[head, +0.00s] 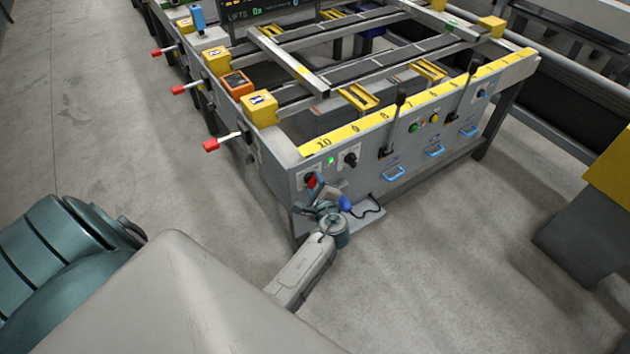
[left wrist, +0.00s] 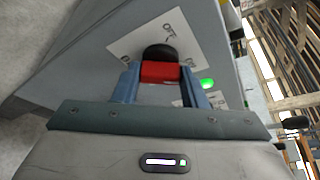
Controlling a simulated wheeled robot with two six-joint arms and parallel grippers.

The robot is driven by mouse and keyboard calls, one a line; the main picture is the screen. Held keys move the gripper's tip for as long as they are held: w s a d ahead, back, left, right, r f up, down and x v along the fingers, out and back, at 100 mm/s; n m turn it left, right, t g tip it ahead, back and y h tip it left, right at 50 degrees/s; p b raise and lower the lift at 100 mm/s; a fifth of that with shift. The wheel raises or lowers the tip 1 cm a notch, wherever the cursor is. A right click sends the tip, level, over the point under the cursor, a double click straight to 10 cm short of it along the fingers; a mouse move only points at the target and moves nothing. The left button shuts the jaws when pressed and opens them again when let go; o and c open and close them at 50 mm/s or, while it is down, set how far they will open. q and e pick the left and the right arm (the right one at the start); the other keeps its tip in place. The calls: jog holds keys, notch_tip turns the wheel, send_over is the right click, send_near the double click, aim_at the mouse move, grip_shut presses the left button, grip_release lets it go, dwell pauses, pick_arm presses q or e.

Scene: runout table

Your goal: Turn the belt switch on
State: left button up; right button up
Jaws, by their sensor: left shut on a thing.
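The belt switch (left wrist: 158,52) shows in the left wrist view as a rotary knob with a black round body and a red grip bar, on a white label plate with small marks. In the head view its red part (head: 311,181) shows at the near left end of the table's front panel, partly hidden by my gripper. My left gripper (left wrist: 160,79) has its two blue fingers on either side of the red bar and is shut on it. It also shows in the head view (head: 321,203). My right gripper is not in view.
A green lamp (head: 330,160) is lit beside the switch, and a second black knob (head: 350,158) sits to its right. Black levers (head: 399,97) and blue handles (head: 394,172) are farther along the panel. The floor (head: 440,260) in front is clear.

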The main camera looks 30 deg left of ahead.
pick_arm(q)
jog(key=shift+r+m+g+p, duration=0.15)
jog(key=shift+m+g+p, duration=0.3)
jog(key=shift+p, duration=0.4)
jog(key=shift+m+p, duration=0.25)
jog(key=shift+p, duration=0.05)
jog(key=o, duration=1)
